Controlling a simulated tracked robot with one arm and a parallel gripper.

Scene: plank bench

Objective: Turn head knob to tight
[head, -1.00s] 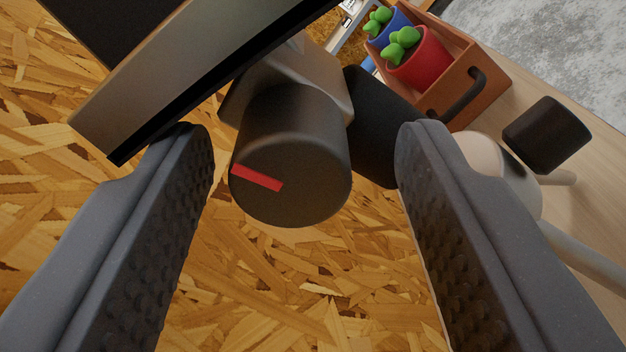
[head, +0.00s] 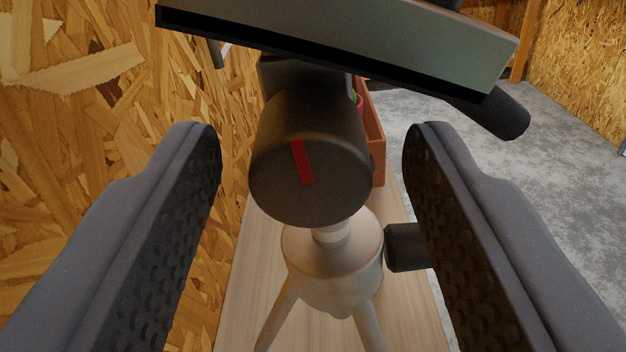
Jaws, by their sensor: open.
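The head knob (head: 325,190) is a dark, round cylinder with a red mark (head: 302,162) on its end face. The mark stands nearly upright, tilted slightly, from the centre toward the top. The knob is on the head of a tripod (head: 332,255) with a pale body and legs, under a grey plate (head: 340,42) with a black underside. My gripper (head: 312,150) is open, with one finger on each side of the knob. Gaps show between both fingers and the knob. No tight marking can be made out.
The tripod stands on a wooden bench (head: 240,290). A second dark knob (head: 404,247) sticks out right, near my right finger. A brown crate (head: 375,135) is behind. A chipboard wall (head: 100,90) is at left; grey floor (head: 560,180) lies at right.

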